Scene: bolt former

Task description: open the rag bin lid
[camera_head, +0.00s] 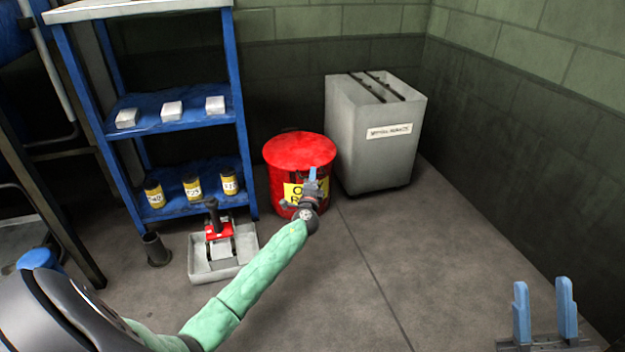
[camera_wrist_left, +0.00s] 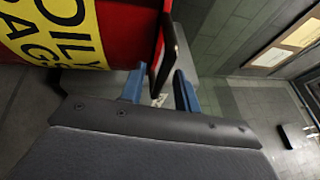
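The red rag bin (camera_head: 279,186) stands on the floor with a yellow label on its front. Its round red lid (camera_head: 299,150) lies flat and closed on top. My left gripper (camera_head: 312,174) is at the front right of the bin, near the lid's edge. In the left wrist view the bin wall (camera_wrist_left: 135,22) and its yellow label fill the upper left. A dark flat tab (camera_wrist_left: 168,55) at the bin's edge reaches between the two blue fingers of my left gripper (camera_wrist_left: 160,88). These fingers stand apart. My right gripper (camera_head: 544,310) is open and empty at the lower right.
A grey wheeled container (camera_head: 372,135) stands close behind the bin on the right. A blue shelf (camera_head: 185,205) with jars and white boxes stands left. A grey tray (camera_head: 205,268) with a red tool lies in front of the shelf. The floor at right is clear.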

